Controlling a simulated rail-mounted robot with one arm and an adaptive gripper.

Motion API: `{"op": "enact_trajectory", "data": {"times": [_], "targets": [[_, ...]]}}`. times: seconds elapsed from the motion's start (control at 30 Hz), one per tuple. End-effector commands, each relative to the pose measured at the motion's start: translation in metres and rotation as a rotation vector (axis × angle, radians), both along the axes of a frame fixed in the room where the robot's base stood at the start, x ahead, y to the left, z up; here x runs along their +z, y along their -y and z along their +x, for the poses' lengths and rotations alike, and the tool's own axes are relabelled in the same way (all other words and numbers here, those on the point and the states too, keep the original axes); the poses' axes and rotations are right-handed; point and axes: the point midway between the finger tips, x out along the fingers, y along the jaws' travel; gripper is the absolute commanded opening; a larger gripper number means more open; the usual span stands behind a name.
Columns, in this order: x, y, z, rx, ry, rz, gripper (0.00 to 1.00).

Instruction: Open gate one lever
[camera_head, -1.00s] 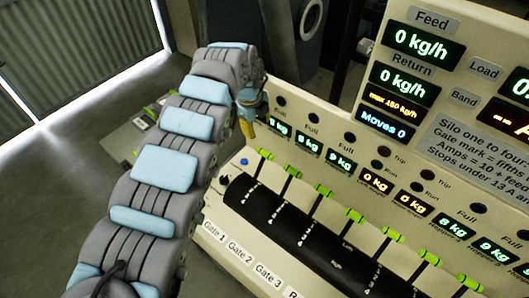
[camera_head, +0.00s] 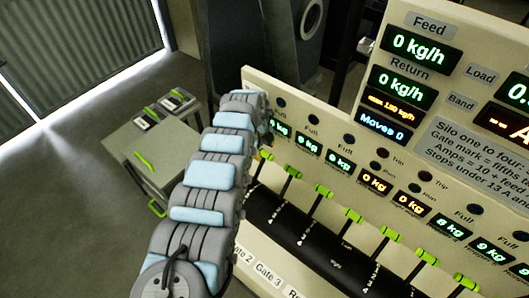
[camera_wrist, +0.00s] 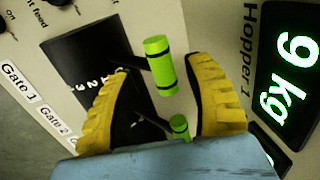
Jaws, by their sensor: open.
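The gate one lever has a green handle with black bands, seen in the wrist view (camera_wrist: 158,64) on a dark stem from the black slotted plate (camera_wrist: 85,55). In the head view its green handle (camera_head: 265,155) shows just beside my arm. My gripper (camera_wrist: 162,78) is open, with ridged yellow fingers on either side of this handle in the picture. I cannot tell whether they touch it. A second green handle (camera_wrist: 180,126) sits lower between the fingers, partly hidden by the blue pad. In the head view my arm hides most of the gripper.
Several more green-handled levers (camera_head: 323,190) stand in a row to the right. Gate labels (camera_wrist: 20,80) lie left of the black plate, and the Hopper 1 display (camera_wrist: 290,60) is close by on the right. A grey cabinet (camera_head: 150,150) stands left of my arm.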

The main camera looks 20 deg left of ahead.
Motion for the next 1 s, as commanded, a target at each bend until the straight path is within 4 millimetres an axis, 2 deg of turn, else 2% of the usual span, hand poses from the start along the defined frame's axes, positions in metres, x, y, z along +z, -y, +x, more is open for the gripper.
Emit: {"op": "enact_trajectory", "data": {"times": [0.33,0.8,0.87,1.0], "targets": [[-0.023,0.002,0.006,0.001,0.004,-0.002,0.52],[-0.027,0.002,0.007,0.0,0.003,0.0,0.52],[-0.027,0.002,0.007,0.0,0.003,-0.001,0.38],[-0.027,0.002,0.007,0.0,0.003,0.0,0.0]]}}
